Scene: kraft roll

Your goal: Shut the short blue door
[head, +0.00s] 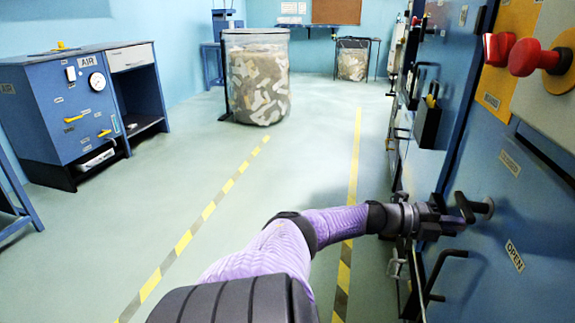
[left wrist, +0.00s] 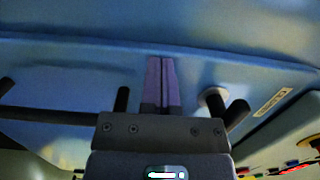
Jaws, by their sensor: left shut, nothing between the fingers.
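A blue panel (head: 520,215) with a white OPEN label fills the lower right of the head view. I take it to be the short blue door, but its full outline is cut off and I cannot tell how far it stands open. Black bar handles (head: 446,268) stick out from it. My left gripper (head: 442,217) is at the panel's left part, close to a black handle knob. In the left wrist view the fingers (left wrist: 160,85) are together and empty, pointing at a blue surface (left wrist: 70,80), with black bars on both sides. Contact is unclear. My right gripper is out of view.
Red knobs (head: 528,57) stick out at the upper right. A black pocket (head: 428,122) hangs on the machine front. A blue cabinet (head: 60,110) stands at the left and a clear bin of scraps (head: 257,80) behind. The floor between the striped lines is clear.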

